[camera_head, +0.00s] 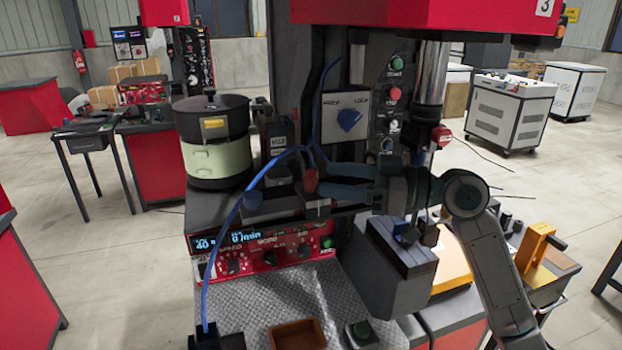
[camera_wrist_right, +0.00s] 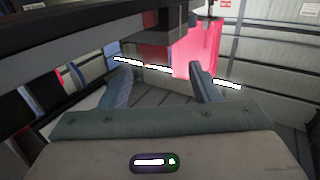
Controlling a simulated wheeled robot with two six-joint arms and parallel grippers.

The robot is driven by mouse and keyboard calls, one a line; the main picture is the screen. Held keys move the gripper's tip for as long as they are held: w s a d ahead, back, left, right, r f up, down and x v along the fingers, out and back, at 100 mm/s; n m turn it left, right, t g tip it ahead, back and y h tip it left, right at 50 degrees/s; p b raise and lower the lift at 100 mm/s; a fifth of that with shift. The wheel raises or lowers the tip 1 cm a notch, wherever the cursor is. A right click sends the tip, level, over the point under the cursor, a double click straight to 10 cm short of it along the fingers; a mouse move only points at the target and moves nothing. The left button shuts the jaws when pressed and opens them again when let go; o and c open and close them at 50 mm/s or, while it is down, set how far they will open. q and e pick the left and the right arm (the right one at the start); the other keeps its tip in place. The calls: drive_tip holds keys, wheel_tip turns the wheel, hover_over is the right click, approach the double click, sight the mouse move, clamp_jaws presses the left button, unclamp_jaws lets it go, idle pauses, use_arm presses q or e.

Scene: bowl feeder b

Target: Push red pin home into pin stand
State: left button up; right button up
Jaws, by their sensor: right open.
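The red pin (camera_head: 311,181) stands upright at the dark block that looks like the pin stand (camera_head: 314,207), on the ledge above the red control panel. How deep the pin sits cannot be told. My right gripper (camera_head: 326,179) reaches in from the right, fingers pointing left. It is open, its fingertips close to the right side of the pin; whether they touch it is unclear. In the right wrist view the two fingers (camera_wrist_right: 158,84) are apart, with no clearly held thing between them. My left gripper is not in view.
A lidded bowl feeder (camera_head: 214,160) stands on the left of the ledge. A blue hose (camera_head: 238,215) arcs past the pin. The red control panel (camera_head: 262,252) is below, above a metal plate with a brown tray (camera_head: 297,334). A grey block (camera_head: 398,270) sits under my right arm.

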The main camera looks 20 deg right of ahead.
sight(314, 174)
drive_tip(key=shift+w+a+r, duration=0.1)
drive_tip(key=shift+w+r, duration=0.05)
drive_tip(key=p+x, duration=0.3)
drive_tip(key=shift+w+a, duration=0.25)
drive_tip(key=shift+w, duration=0.15)
drive_tip(key=shift+w+a+p, duration=0.25)
drive_tip(key=shift+a+p, duration=0.05)
drive_tip(key=shift+a, duration=0.1)
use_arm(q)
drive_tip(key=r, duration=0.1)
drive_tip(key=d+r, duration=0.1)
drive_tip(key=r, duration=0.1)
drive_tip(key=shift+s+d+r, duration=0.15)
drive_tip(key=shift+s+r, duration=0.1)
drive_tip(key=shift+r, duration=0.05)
use_arm(e)
drive_tip(key=shift+c, duration=0.8)
drive_tip(key=c, duration=1)
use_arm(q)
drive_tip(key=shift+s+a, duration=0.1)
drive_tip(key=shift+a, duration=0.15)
